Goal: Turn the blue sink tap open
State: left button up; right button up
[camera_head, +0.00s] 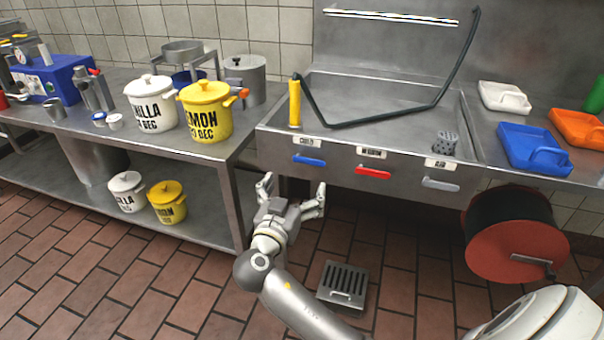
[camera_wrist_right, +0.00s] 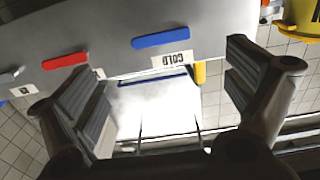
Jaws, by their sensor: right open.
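The blue sink tap (camera_head: 309,160) is a flat handle on the sink's front panel, under the "COLD" label. It lies nearly level. It also shows at the top of the upside-down right wrist view (camera_wrist_right: 172,39), with the label beside it. My right gripper (camera_head: 293,190) is open and empty, below and slightly left of the blue tap and apart from it. In the right wrist view its two fingers (camera_wrist_right: 165,78) spread wide, with the blue tap beyond the gap between them. My left gripper is not in view.
A red tap (camera_head: 373,173) and a grey tap (camera_head: 440,184) sit to the right on the sink front (camera_head: 345,172). A table (camera_head: 215,155) with pots stands left. A red hose reel (camera_head: 512,245) hangs at right. A floor drain (camera_head: 345,282) lies below.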

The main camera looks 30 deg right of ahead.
aim_at(309, 162)
jog(key=x, duration=0.9)
jog(key=shift+w+d, duration=0.2)
jog(key=shift+w, duration=0.05)
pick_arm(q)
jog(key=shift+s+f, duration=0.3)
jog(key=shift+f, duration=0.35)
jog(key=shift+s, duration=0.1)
pick_arm(e)
jog(key=shift+f, duration=0.1)
jog(key=c, duration=1.5)
